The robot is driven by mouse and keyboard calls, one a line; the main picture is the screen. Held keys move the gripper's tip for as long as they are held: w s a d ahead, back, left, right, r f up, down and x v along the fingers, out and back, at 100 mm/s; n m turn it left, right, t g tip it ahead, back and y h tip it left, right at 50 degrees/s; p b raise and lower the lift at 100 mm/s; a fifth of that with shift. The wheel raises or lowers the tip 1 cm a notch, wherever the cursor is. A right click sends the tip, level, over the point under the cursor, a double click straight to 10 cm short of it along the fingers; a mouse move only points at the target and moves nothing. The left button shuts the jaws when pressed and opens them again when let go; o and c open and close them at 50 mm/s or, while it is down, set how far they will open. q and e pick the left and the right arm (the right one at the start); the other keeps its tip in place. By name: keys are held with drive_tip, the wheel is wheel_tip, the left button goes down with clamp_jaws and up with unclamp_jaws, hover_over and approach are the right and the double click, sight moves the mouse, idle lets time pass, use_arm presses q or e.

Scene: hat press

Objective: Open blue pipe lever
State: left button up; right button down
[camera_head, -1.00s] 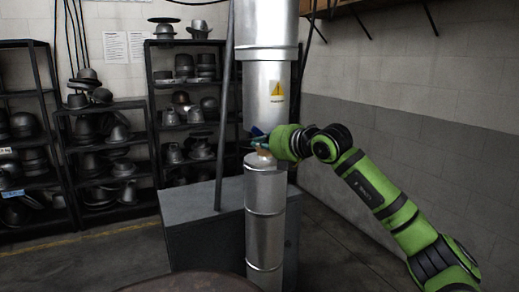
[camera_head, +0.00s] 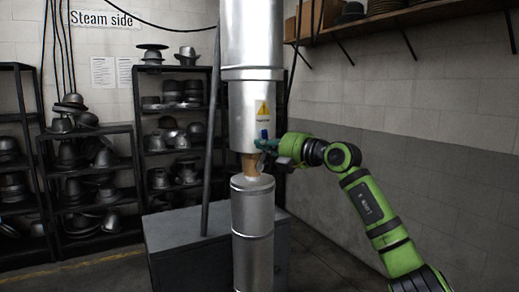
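The blue lever (camera_head: 265,134) is a small blue piece on the front of the silver pipe (camera_head: 249,105), just below a yellow warning label. It looks roughly upright. My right gripper (camera_head: 264,146) reaches in from the right, with its teal and dark fingers right at the lower end of the lever. The fingers partly hide the lever and the copper-coloured pipe joint (camera_head: 251,165) behind them. The fingers are too small to tell whether they are open, shut or touching the lever. My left gripper is out of view.
A grey metal box (camera_head: 183,245) stands behind the lower pipe (camera_head: 252,210), and a dark rod (camera_head: 211,140) rises at its left. Shelves of metal hat moulds (camera_head: 172,150) line the back wall. The floor to the right is clear.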

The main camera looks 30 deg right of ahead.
drive_tip(key=shift+d+r+m, duration=0.1)
drive_tip(key=shift+d+m, duration=0.2)
idle(0.4)
drive_tip(key=v, duration=1.2)
